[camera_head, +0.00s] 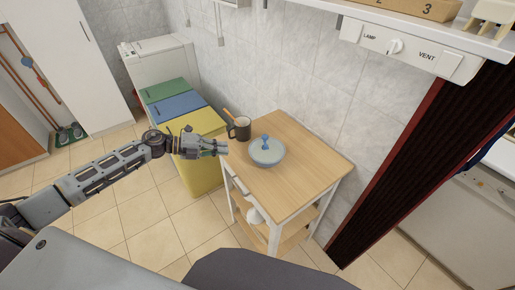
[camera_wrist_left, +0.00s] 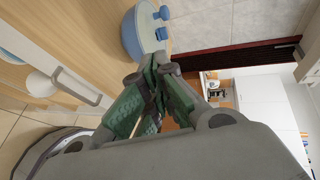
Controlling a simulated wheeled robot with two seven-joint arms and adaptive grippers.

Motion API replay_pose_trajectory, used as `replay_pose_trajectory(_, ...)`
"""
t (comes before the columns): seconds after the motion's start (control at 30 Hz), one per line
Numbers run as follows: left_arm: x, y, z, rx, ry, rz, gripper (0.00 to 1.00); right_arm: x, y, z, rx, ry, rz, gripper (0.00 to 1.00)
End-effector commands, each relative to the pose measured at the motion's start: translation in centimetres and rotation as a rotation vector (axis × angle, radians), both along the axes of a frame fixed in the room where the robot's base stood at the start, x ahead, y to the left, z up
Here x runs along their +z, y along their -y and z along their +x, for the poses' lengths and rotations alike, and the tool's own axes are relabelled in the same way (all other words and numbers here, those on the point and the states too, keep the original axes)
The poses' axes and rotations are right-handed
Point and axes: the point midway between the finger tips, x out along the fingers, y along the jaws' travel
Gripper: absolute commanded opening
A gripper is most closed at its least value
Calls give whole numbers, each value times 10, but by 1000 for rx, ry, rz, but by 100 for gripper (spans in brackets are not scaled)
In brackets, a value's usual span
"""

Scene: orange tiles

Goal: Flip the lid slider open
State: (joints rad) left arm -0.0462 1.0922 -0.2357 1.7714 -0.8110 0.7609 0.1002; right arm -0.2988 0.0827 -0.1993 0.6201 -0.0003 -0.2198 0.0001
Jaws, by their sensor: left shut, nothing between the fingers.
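A round grey-blue pot (camera_head: 268,158) with a lid stands on the wooden table. A small darker blue piece (camera_head: 265,142) stands up from the middle of the lid; I cannot tell whether it is the slider. In the left wrist view the pot (camera_wrist_left: 130,36) appears beyond the fingers, with two blue parts (camera_wrist_left: 161,33) on its lid. My left gripper (camera_head: 224,148) is shut and empty. It is at the left edge of the table, to the left of the pot and apart from it. My right gripper is not in view.
The table top (camera_head: 310,160) is bare to the right. Bins with green, blue and yellow lids (camera_head: 195,124) stand left of the table.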

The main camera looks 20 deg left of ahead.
Motion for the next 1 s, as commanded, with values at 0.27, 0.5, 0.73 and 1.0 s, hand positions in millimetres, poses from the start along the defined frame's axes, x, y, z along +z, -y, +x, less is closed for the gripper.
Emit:
replay_pose_trajectory(0.27, 0, 0, 0, -2, 6, 3, 0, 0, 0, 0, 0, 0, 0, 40)
replay_pose_trajectory(0.5, 0, 1, 1, -2, 5, 3, 0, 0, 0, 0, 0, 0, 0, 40)
replay_pose_trajectory(0.73, -2, 7, 5, 0, 6, 1, 0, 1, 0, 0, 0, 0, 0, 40)
replay_pose_trajectory(1.0, -7, 24, 14, -2, 6, 1, 0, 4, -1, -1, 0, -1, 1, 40)
